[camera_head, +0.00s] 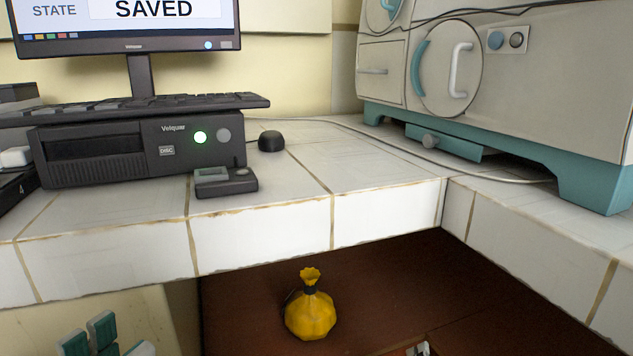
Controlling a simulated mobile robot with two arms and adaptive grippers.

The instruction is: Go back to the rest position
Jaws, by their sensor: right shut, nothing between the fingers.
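My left gripper (88,335) shows in the bottom left corner, in front of the wall under the counter. My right gripper (418,349) barely shows at the bottom edge, right of centre. It is shut and empty, and most of it is cut off by the frame. Both are below the level of the counter (290,228) and apart from it.
A yellow tied bag (311,312) stands on the brown floor (400,285). An incubator (560,90) stands right.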

